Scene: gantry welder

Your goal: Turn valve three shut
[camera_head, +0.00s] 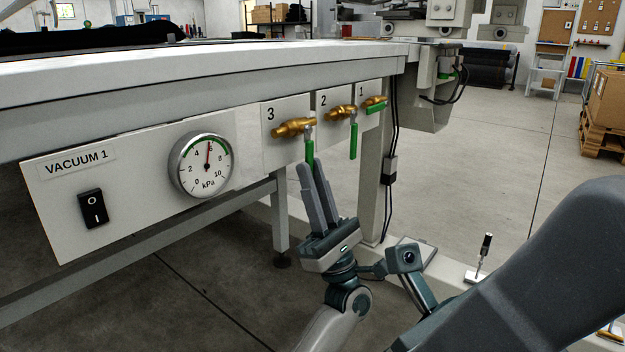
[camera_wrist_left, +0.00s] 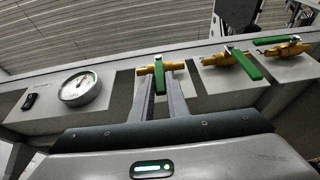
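Valve three is a brass valve (camera_head: 291,127) on the plate marked 3 under the table edge. Its green handle (camera_head: 308,150) hangs down, across the brass body. In the left wrist view the handle (camera_wrist_left: 159,69) shows between the two fingertips. My left gripper (camera_head: 311,164) is just below the valve, pointing up, its fingers apart at the handle's lower end. In the left wrist view a gap shows between the fingers, one on each side of the handle; I cannot tell whether they touch it. My right gripper is not in view.
Valve two (camera_head: 341,112) has its handle hanging down. Valve one (camera_head: 375,101) has its handle lying along its body. A pressure gauge (camera_head: 202,165) and a black switch (camera_head: 92,208) are left of valve three. A table leg (camera_head: 371,190) and cables (camera_head: 390,168) stand to the right.

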